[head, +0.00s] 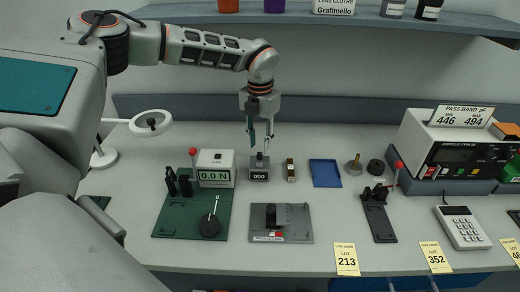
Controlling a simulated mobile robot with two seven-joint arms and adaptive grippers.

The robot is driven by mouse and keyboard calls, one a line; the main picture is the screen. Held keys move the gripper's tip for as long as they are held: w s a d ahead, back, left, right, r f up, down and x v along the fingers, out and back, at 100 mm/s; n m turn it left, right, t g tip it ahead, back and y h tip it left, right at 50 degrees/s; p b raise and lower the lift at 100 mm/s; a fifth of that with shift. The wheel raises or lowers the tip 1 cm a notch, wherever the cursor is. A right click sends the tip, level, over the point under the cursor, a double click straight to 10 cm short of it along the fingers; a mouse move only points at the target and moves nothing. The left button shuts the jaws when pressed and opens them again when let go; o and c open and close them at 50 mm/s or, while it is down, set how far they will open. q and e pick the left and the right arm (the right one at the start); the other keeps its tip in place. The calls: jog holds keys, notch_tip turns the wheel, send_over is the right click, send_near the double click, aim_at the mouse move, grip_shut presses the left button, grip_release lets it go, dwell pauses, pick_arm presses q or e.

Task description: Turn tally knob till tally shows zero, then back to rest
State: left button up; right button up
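The tally (260,174) is a small dark grey box with a white display that appears to read 000, standing at the middle back of the bench. Its small knob (260,157) stands up on top. My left gripper (260,144) points straight down just above the tally. Its two dark fingers are apart, with a gap between them and nothing held. The fingertips look close over the knob; I cannot tell whether they touch it. My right gripper is not in view.
Left of the tally stands a white gauge box (216,160) reading 0.0 N, beside a green base (167,217). A small brass-and-black item (290,170) and a blue tray (325,182) are to its right. A grey plate (298,225) lies in front. A shelf (300,16) runs above.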

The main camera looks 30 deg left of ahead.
aim_at(260, 153)
pick_arm(q)
jog(key=shift+f, duration=1.7)
grip_shut()
jog(key=shift+n, duration=0.3)
jog(key=n, duration=1.1)
jog(key=shift+n, duration=0.4)
